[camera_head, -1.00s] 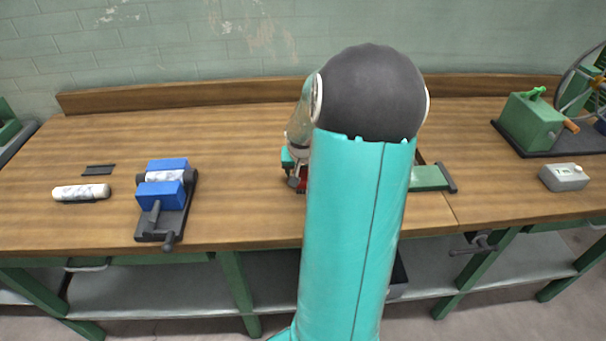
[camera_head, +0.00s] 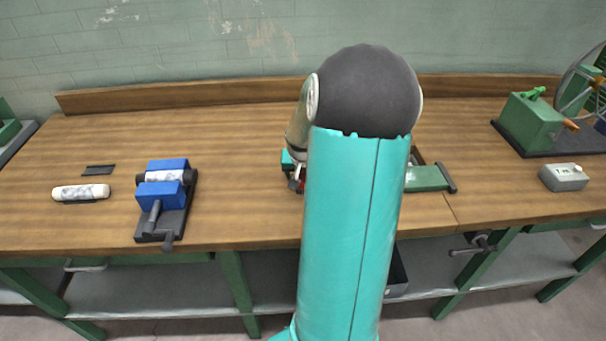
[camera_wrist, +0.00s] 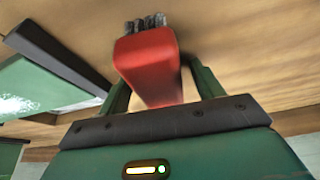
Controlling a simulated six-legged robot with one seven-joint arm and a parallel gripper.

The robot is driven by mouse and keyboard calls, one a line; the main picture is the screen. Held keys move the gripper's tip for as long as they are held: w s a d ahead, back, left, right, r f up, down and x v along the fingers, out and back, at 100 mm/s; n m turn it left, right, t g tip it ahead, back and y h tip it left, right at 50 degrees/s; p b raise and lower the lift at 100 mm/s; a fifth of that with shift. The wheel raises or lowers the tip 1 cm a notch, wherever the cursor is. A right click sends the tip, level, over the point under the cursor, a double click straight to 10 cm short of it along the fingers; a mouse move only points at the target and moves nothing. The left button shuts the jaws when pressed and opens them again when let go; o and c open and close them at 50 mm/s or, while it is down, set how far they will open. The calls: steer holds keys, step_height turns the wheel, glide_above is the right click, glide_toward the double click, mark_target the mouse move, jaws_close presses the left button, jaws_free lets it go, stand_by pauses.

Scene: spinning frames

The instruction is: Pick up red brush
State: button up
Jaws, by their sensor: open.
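The red brush (camera_wrist: 148,62) fills the middle of the wrist view, with grey bristles at its far end. My gripper (camera_wrist: 160,76) has one green finger on each side of the brush. The jaws are open, and the brush lies between the fingers. I cannot tell whether either finger touches it. In the head view, a small bit of red (camera_head: 301,186) shows beside my teal arm, low over the wooden workbench (camera_head: 240,140). My arm hides most of my gripper and the brush there.
A blue clamp device (camera_head: 163,190) and a white roller (camera_head: 80,192) lie on the left of the bench. A green tool (camera_head: 427,178) lies just right of my arm. A grey box (camera_head: 563,177) and a green machine (camera_head: 530,122) stand far right.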

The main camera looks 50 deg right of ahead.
steer(key=shift+c, duration=0.5)
steer(key=c, duration=1)
steer(key=shift+r, duration=0.15)
steer(key=shift+r, duration=0.25)
step_height(320, 180, up, 3)
steer(key=shift+r, duration=0.15)
steer(key=a+r, duration=0.3)
steer(key=a, duration=0.1)
steer(key=a+r, duration=0.3)
steer(key=a, duration=0.2)
steer(key=a+r, duration=0.3)
steer(key=a, duration=0.2)
steer(key=shift+s+r, duration=0.2)
steer(key=shift+s, duration=0.2)
